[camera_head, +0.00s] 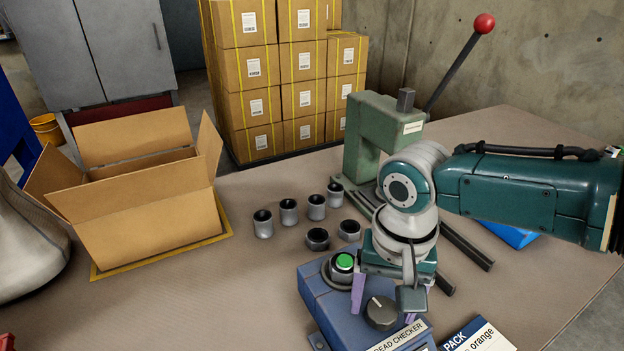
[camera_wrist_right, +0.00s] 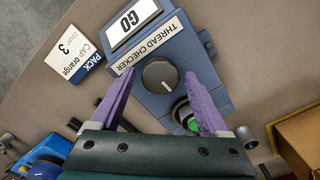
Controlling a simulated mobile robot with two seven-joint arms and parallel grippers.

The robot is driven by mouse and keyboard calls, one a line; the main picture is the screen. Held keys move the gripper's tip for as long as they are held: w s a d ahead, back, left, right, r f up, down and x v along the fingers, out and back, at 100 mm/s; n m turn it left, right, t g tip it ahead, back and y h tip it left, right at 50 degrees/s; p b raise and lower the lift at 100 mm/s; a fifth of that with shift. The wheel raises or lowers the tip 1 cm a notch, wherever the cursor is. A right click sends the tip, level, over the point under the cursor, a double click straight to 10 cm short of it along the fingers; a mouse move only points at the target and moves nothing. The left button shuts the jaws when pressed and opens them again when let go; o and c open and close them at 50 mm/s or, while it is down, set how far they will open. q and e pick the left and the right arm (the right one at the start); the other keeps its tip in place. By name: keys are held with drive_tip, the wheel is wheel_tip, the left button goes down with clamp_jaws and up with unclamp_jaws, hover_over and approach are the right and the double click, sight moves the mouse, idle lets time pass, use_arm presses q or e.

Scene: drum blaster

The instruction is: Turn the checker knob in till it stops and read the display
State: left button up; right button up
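The blue thread checker (camera_head: 325,307) sits at the front of the table, with its name label facing front. Its dark round knob (camera_head: 381,313) has a pale pointer line; in the right wrist view the knob (camera_wrist_right: 160,76) lies between my fingers. The checker's display (camera_wrist_right: 132,20) reads "GO". A part with a green top (camera_head: 343,262) sits in the checker's round socket beside the knob. My right gripper (camera_head: 384,305) is open, its purple fingers apart on either side of the knob. Contact with the knob cannot be told. My left gripper is not in view.
A sign (camera_head: 478,338) reading "PACK", "CAP orange" and 3 lies beside the checker. Several grey cylindrical parts (camera_head: 289,212) stand behind it. A green lever press (camera_head: 372,130) stands further back. An open cardboard box (camera_head: 150,215) is at left.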

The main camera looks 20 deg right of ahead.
sight(383, 309)
drive_tip(key=shift+o, duration=0.3)
drive_tip(key=shift+r, duration=0.2)
wheel_tip(383, 309, up, 10)
drive_tip(key=p, duration=0.3)
drive_tip(key=shift+f+p, duration=0.2)
drive_tip(key=shift+p, duration=0.15)
